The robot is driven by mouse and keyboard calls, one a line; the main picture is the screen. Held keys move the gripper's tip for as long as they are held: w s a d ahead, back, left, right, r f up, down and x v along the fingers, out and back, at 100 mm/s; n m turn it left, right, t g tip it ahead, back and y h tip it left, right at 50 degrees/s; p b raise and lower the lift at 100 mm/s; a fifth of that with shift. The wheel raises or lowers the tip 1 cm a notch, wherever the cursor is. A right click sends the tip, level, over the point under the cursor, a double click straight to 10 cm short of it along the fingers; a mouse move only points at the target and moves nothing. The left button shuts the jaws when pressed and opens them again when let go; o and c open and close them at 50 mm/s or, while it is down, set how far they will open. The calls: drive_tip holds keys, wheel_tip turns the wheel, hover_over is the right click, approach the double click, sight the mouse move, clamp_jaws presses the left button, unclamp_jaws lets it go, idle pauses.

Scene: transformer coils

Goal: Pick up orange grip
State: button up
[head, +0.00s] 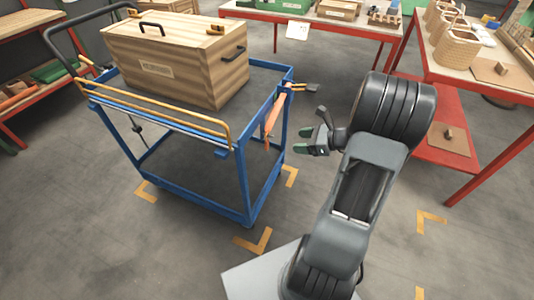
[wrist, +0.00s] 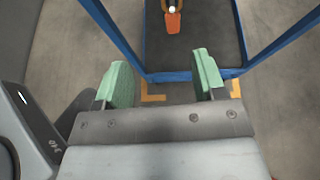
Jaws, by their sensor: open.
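The orange grip (head: 274,118) slants down at the right end of the blue cart (head: 248,190) in the head view, near its top rail. A dark piece juts right from its upper end. In the wrist view the orange grip (wrist: 173,22) shows at the top, above the cart's lower shelf. My gripper (head: 306,140) is right of the grip in the head view, apart from it. In the wrist view my gripper (wrist: 162,75) has its two green-padded fingers spread wide, with nothing between them. The grip lies beyond the fingertips, roughly in line with the gap.
A wooden crate (head: 180,62) with handles sits on the cart's top. A yellow rail (head: 160,118) runs along the cart's near side. Red-framed tables (head: 492,82) with baskets stand at the right and back.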

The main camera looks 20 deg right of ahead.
drive_tip(key=b, duration=0.2)
approach(267, 140)
wheel_tip(267, 140, down, 2)
drive_tip(key=w+a, duration=0.1)
drive_tip(key=a, duration=0.1)
drive_tip(key=b+x, duration=0.2)
drive_tip(key=x, duration=0.4)
drive_tip(key=shift+w+d+m+t, duration=0.3)
drive_tip(key=shift+w+m, duration=0.1)
drive_tip(key=shift+w, duration=0.05)
drive_tip(key=shift+c, duration=0.2)
drive_tip(key=c, duration=1)
drive_tip(key=shift+s+d+r+p, duration=0.1)
drive_tip(key=shift+r+p, duration=0.25)
drive_tip(key=shift+r, duration=0.05)
drive_tip(key=s+d+p, duration=0.3)
drive_tip(key=s+d, duration=0.9)
drive_tip(key=s, duration=0.1)
